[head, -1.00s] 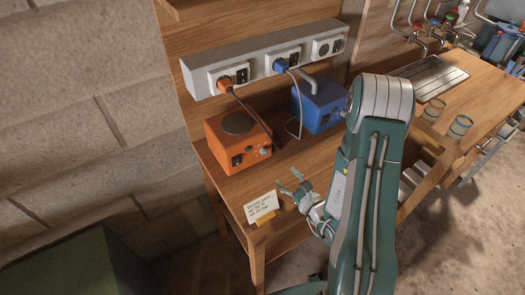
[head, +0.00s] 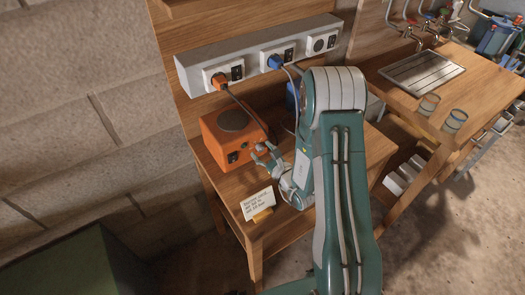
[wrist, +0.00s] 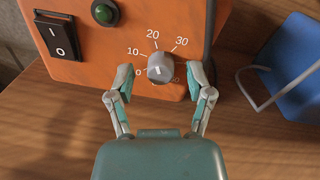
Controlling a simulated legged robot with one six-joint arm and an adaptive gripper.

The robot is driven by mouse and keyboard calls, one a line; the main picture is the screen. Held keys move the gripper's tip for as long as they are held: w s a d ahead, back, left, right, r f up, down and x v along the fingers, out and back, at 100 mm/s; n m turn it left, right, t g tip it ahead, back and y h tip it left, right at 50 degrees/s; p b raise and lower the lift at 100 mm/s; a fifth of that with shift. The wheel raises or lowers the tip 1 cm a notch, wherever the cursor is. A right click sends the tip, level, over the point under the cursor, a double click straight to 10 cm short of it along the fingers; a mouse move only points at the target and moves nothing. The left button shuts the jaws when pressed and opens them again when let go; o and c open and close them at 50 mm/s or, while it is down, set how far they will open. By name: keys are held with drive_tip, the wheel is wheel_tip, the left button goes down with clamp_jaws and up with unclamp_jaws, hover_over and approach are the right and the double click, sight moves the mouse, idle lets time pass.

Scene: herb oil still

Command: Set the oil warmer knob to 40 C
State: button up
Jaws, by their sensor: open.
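The orange oil warmer (head: 217,137) stands on the wooden bench, with a round dark plate on top. In the wrist view its orange front (wrist: 82,75) carries a grey knob (wrist: 160,65) inside a printed scale. The marks 0, 10, 20 and 30 are readable; those at the lower right are dim or covered by a finger. A small pale mark shows on the knob, but I cannot tell its exact setting. My gripper (wrist: 161,76) is open, one finger on each side of the knob, with no clear contact. In the head view my gripper (head: 265,157) is at the warmer's front right.
A rocker switch (wrist: 57,37) and green lamp (wrist: 105,12) sit left of the knob. A blue device (wrist: 292,62) stands to the right. A note card (head: 257,204) stands at the bench's front edge. A socket strip (head: 250,62) with plugged cords runs behind.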

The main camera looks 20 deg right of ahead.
clamp_jaws()
drive_tip(key=shift+m, duration=0.3)
drive_tip(key=m, duration=1.5)
drive_tip(key=shift+m+h, duration=0.3)
drive_tip(key=m, duration=0.5)
drive_tip(key=shift+m+t, duration=0.3)
drive_tip(key=shift+m, duration=0.1)
